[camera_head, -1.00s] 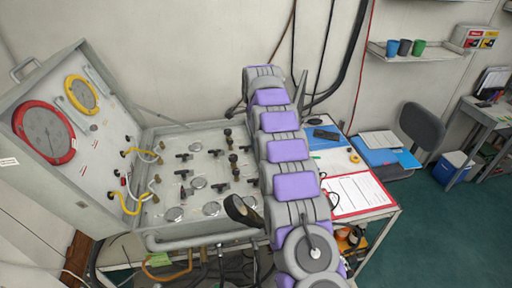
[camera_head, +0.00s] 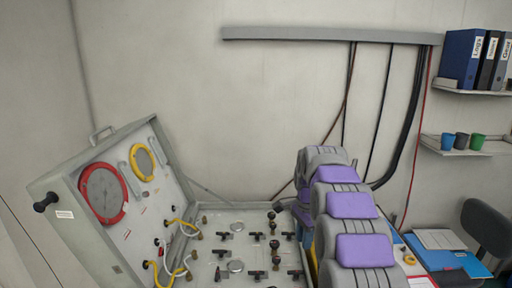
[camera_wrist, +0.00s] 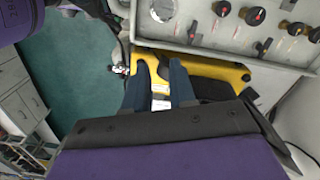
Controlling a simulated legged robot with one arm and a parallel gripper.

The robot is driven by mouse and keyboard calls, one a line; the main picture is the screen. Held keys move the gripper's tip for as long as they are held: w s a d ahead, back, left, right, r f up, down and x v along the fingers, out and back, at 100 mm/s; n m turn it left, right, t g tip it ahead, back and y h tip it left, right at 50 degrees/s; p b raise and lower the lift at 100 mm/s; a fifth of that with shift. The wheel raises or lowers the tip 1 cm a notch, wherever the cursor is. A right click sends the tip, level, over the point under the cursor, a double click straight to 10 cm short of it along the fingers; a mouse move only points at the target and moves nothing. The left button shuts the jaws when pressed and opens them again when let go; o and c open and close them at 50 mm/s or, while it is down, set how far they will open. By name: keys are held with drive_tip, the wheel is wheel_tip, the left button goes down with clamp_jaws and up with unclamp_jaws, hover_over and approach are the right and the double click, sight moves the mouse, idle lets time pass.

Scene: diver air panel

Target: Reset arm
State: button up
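My arm in purple and grey covers the right part of the air panel (camera_head: 255,215) in the head view, and my gripper does not show clearly there. In the wrist view my gripper (camera_wrist: 160,70) has two dark blue fingers standing apart, with nothing visibly held between them. A yellow object (camera_wrist: 200,68) lies beyond the fingers, below the panel's edge. The panel's valve knobs (camera_wrist: 255,15) show at the top right of that view. In the head view the panel's lid stands raised, with a red gauge (camera_head: 103,194) and a yellow gauge (camera_head: 142,163).
A desk with papers (camera_head: 440,239) and a blue folder (camera_head: 455,262) stands right of my arm, with a dark chair (camera_head: 487,225) beyond. Cups (camera_head: 462,141) sit on a wall shelf. Cables (camera_head: 400,120) hang on the wall behind. Green floor (camera_wrist: 85,60) is open at the left in the wrist view.

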drive_tip(key=s+r+n+b, duration=0.2)
drive_tip(key=s+n, duration=0.3)
drive_tip(key=s, duration=0.8)
drive_tip(key=s+f+n+b, duration=0.2)
drive_tip(key=s+f+n, duration=0.2)
drive_tip(key=s, duration=1.2)
drive_tip(key=s+f+n+g+b, duration=0.1)
drive_tip(key=s+f+n, duration=0.4)
drive_tip(key=s, duration=1.2)
drive_tip(key=shift+a+f+b, duration=0.35)
drive_tip(key=shift+f+b, duration=0.5)
drive_tip(key=shift+o, duration=0.2)
